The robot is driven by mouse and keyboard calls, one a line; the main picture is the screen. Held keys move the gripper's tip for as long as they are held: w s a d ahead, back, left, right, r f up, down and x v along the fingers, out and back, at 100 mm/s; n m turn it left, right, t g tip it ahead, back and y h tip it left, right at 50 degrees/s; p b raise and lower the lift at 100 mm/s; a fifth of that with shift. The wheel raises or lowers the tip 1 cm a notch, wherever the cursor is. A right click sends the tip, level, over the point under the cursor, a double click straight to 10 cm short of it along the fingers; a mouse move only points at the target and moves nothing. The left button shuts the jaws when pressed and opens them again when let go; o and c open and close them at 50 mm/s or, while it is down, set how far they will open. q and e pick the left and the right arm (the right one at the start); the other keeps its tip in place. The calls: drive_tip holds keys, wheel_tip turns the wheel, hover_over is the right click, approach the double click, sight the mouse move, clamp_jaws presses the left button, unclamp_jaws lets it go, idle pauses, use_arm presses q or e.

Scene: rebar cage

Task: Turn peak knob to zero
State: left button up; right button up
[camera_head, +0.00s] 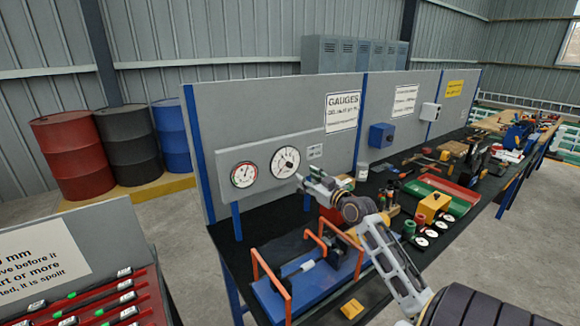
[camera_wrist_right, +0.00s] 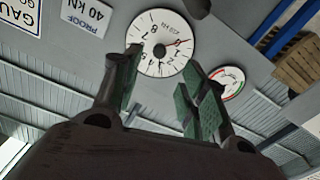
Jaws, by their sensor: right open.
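The large round white gauge (camera_head: 285,162) is on a grey panel on the upright board, and it also shows in the right wrist view (camera_wrist_right: 158,42), where a red pointer is visible on its face. A dark rounded part (camera_wrist_right: 197,7) is cut off at the top edge of the wrist view, beside the dial; I cannot tell whether it is the peak knob. My right gripper (camera_head: 301,180) is in front of the panel, just below and right of the large dial. In the wrist view its fingers (camera_wrist_right: 160,85) are apart with nothing between them. My left gripper is not in view.
A smaller gauge (camera_head: 244,174) with a red rim is left of the large one. A blue fixture with orange handles (camera_head: 272,297) stands on the bench below.

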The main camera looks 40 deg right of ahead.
sight(291, 167)
drive_tip(key=shift+w+d+p, duration=0.2)
drive_tip(key=shift+w+p, duration=0.2)
drive_tip(key=shift+w, duration=1.55)
drive_tip(key=shift+w+d+p, duration=0.25)
drive_tip(key=shift+w+p, duration=0.2)
drive_tip(key=shift+w, duration=1.5)
drive_tip(key=shift+w+d+p, duration=0.2)
drive_tip(key=shift+w+p, duration=0.2)
drive_tip(key=shift+w, duration=1.55)
clamp_jaws()
